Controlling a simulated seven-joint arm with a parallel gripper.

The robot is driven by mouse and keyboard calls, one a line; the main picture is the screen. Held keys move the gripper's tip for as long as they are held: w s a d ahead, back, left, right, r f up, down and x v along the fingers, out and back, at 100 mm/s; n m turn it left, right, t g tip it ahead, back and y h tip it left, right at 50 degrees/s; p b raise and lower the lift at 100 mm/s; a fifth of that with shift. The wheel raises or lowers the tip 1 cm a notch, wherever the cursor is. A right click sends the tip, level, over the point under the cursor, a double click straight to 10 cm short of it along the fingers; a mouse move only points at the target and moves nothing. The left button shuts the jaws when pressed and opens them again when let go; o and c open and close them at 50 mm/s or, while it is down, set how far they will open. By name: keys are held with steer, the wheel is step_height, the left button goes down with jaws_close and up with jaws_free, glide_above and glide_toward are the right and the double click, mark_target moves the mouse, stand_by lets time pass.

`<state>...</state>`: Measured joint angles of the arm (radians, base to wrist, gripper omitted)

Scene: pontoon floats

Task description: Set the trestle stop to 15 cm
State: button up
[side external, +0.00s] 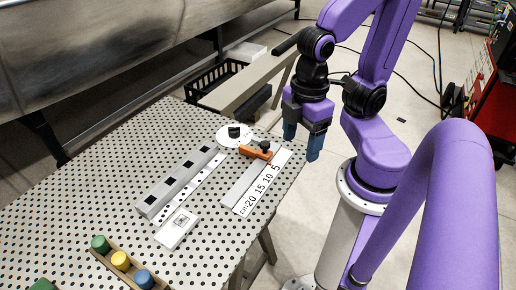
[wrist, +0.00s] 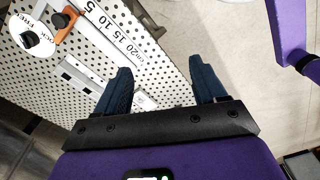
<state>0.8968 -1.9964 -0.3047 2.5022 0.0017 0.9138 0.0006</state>
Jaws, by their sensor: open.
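The trestle stop is an orange slider (side external: 255,153) with a black knob, across a grey rail (side external: 240,190) beside a white scale (side external: 266,177) marked cm 20, 15, 10, 5. The stop sits near the 5 end; its exact reading cannot be told. My gripper (side external: 301,141) is open and empty, right of the scale by the table's edge, apart from the stop. Its blue fingers show in the wrist view (wrist: 163,82).
A white dial (side external: 229,139) with a black knob stands beside the stop; FREE and LOCK labels show on the dial (wrist: 27,38). A slotted grey rail (side external: 178,180), a white block (side external: 176,231) and a wooden holder with coloured pegs (side external: 119,266) are on the perforated table.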

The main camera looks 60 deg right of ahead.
stand_by(0.4)
steer(key=shift+c, duration=1)
steer(key=m+g, duration=0.3)
steer(key=m, duration=1.3)
glide_above(265, 143)
steer(key=w+a, duration=0.2)
steer(key=a, duration=0.2)
steer(key=f, duration=0.1)
steer(key=w+d+f+m+y, duration=0.25)
steer(key=d+m, duration=0.35)
steer(key=d, duration=0.3)
steer(key=x, duration=1.6)
steer(key=shift+s+a, duration=0.2)
steer(key=shift+a, duration=0.15)
